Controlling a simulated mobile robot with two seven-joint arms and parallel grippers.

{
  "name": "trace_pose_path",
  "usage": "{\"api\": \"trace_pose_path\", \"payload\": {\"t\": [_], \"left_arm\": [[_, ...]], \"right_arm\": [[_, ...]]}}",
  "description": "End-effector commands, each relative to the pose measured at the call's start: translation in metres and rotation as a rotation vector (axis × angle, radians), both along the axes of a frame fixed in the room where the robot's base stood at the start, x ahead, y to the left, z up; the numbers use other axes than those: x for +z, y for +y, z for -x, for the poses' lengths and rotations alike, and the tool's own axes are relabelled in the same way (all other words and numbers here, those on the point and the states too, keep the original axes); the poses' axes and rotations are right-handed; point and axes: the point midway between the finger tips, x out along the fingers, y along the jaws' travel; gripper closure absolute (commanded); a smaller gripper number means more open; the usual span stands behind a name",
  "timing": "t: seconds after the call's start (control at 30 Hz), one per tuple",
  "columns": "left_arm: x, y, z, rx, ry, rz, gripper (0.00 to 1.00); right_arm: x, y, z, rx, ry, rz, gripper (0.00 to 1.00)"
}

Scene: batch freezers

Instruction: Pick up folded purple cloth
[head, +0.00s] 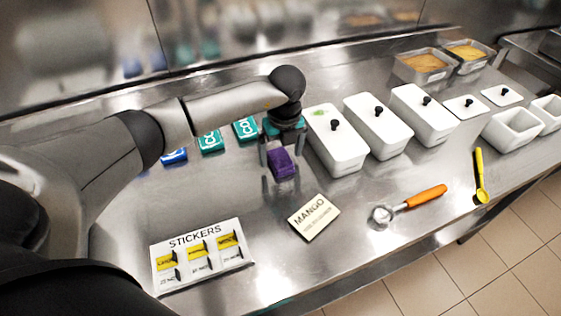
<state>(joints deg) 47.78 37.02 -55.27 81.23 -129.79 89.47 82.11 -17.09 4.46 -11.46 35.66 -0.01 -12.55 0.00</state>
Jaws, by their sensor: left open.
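The folded purple cloth (281,164) lies on the steel counter in the middle of the head view, as a small thick block. My left gripper (280,173) points down over it, with its fingers apart on either side of the cloth. The gripper is open. I cannot tell whether the fingers touch the cloth. My right gripper is not in view.
White lidded tubs (335,146) stand close to the right of the gripper. A MANGO card (314,217), an orange-handled scoop (426,196), a yellow tool (480,178) and a STICKERS board (200,254) lie nearer the front.

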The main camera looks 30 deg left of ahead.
Motion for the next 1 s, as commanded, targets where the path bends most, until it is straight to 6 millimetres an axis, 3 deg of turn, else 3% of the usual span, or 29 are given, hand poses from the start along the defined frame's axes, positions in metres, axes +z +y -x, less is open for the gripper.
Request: {"api": "trace_pose_path", "payload": {"t": [0.1, 0.37, 1.0], "left_arm": [[-0.0122, 0.0008, -0.0009, 0.001, 0.001, 0.001, 0.0], [-0.014, 0.0011, -0.0013, 0.0, -0.001, 0.001, 0.0], [-0.0136, 0.0012, -0.0012, 0.0, -0.001, 0.001, 0.72]], "right_arm": [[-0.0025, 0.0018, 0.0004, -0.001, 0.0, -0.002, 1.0], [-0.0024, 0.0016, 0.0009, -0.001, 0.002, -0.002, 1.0], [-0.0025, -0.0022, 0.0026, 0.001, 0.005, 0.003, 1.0]]}}
